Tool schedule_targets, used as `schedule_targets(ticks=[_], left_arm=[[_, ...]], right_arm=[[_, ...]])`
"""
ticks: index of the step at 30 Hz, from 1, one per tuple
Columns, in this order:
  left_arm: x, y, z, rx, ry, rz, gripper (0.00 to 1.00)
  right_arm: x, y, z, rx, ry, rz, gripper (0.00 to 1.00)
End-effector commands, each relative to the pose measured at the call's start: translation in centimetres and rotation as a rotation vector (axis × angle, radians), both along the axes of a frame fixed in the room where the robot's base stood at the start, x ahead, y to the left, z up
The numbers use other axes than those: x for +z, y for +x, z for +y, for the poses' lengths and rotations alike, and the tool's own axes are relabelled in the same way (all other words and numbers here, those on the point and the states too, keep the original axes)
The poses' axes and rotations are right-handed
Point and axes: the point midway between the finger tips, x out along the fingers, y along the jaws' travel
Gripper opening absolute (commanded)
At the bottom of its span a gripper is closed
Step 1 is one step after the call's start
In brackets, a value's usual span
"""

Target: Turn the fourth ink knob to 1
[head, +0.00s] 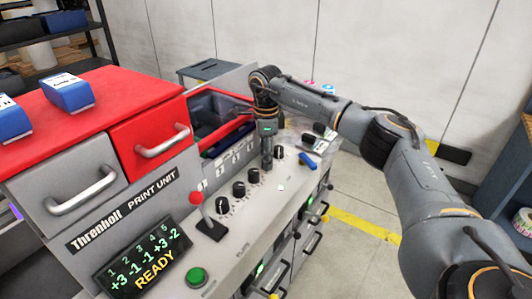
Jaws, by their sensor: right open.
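The print unit's panel (245,222) carries a row of black ink knobs. The display (143,258) reads +3, -1, -1, +3, -2 under numbers 1 to 5, with READY below. My left gripper is out of view.
A red-knobbed lever (206,220) and a green button (197,276) stand on the near panel. A blue object (308,159) lies near the panel's far right edge. Drawer handles (162,141) stick out at left. Open floor lies right of the machine.

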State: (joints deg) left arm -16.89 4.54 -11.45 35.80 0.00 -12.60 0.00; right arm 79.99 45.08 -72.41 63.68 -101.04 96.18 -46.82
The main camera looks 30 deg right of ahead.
Motion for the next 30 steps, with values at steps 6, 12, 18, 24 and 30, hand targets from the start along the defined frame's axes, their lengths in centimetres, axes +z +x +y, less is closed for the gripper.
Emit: schedule_targets(ticks=[6, 12, 18, 24, 30], left_arm=[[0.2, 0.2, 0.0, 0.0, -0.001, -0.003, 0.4], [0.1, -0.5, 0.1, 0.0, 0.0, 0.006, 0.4], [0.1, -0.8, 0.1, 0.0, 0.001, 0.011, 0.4], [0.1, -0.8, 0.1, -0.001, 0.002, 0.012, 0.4], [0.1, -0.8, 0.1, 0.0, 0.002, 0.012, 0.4]], right_arm=[[-0.6, 0.0, 0.0, 0.0, 0.0, -0.001, 0.52], [-0.6, 0.0, 0.0, 0.0, 0.0, -0.001, 0.44], [-0.6, 0.0, 0.0, 0.0, 0.001, 0.0, 0.03], [-0.6, 0.0, 0.0, -0.005, 0.001, 0.0, 0.0], [-0.6, 0.0, 0.0, -0.054, 0.001, 0.0, 0.0]])
